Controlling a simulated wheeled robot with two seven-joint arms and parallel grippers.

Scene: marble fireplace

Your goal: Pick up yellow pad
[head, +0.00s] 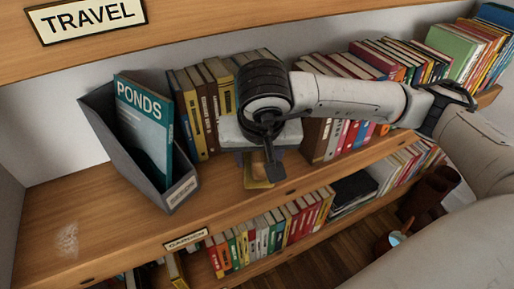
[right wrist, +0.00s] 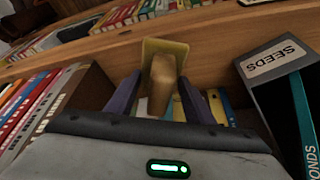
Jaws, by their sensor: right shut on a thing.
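The yellow pad (head: 256,184) shows in the head view as a small yellowish piece just below my right gripper (head: 270,176), at the front of the upper shelf board. The gripper and wrist hide most of it. In the right wrist view the yellow pad (right wrist: 165,47) stands out beyond the fingers of my right gripper (right wrist: 161,100), with a tan, blurred part between them. The gripper is shut on it. Whether the pad touches the shelf I cannot tell. My left gripper is in neither view.
A grey holder (head: 118,137) with a teal PONDS book (head: 143,120) stands left of my gripper; its SEEDS label (right wrist: 276,58) shows in the wrist view. Book rows flank the gripper behind. More books fill the lower shelf.

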